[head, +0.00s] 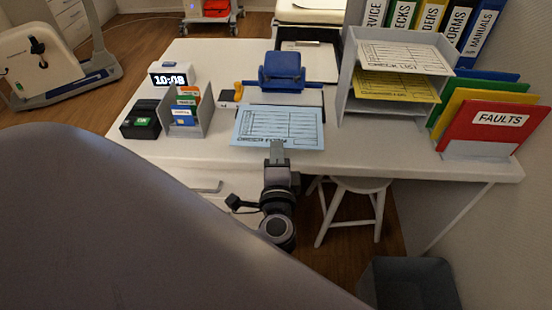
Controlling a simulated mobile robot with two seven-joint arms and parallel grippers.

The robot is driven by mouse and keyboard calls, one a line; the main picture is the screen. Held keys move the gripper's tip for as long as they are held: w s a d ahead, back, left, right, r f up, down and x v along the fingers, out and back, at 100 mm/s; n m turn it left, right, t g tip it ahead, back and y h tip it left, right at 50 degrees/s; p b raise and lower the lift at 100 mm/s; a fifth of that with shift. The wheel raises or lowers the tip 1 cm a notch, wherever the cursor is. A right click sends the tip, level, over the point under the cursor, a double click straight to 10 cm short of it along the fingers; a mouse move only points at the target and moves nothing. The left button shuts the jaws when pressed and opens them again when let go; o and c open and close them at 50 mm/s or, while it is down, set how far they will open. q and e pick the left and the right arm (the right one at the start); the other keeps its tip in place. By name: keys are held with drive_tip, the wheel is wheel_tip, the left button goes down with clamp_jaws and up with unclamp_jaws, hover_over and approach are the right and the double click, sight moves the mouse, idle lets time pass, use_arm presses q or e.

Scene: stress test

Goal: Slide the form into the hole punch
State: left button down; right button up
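The blue form (262,122), a printed sheet marked "ORDER FORM", is at the front middle of the white desk. My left gripper (277,149) is at the form's near edge and looks shut on it; the fingertips are small in this view. The blue hole punch (282,72) stands on the desk beyond the form. The form's far edge points at the punch, and a short gap shows between them. I cannot tell how high the form is above the desk. My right gripper is not in view.
Right stand a paper tray rack (346,85) and coloured folders (496,122). A white stool (355,188) is below the desk edge.

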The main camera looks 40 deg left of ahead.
sight(279, 122)
use_arm(q)
drive_tip(key=shift+f+b+x, duration=0.15)
drive_tip(key=shift+x, duration=0.7)
drive_tip(key=shift+f+b+x, duration=0.1)
drive_tip(key=shift+b+x, duration=0.05)
drive_tip(key=shift+x, duration=0.75)
drive_tip(key=shift+w+a+f+b, duration=0.1)
drive_tip(key=shift+w+a+b, duration=0.15)
drive_tip(key=shift+w, duration=0.35)
drive_tip(key=shift+w+a+f+b, duration=0.15)
drive_tip(key=shift+w+a, duration=0.15)
drive_tip(key=shift+w, duration=0.35)
drive_tip(key=shift+b+x, duration=0.6)
drive_tip(key=shift+x, duration=0.95)
drive_tip(key=shift+w+a+f, duration=0.1)
drive_tip(key=shift+w+a, duration=0.15)
drive_tip(key=shift+w, duration=0.45)
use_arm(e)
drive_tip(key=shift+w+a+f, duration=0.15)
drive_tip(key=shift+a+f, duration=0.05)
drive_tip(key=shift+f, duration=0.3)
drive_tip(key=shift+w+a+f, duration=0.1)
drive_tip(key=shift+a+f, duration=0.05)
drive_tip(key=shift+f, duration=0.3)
use_arm(q)
drive_tip(key=shift+w+a+b, duration=0.4)
drive_tip(key=shift+w+b, duration=0.05)
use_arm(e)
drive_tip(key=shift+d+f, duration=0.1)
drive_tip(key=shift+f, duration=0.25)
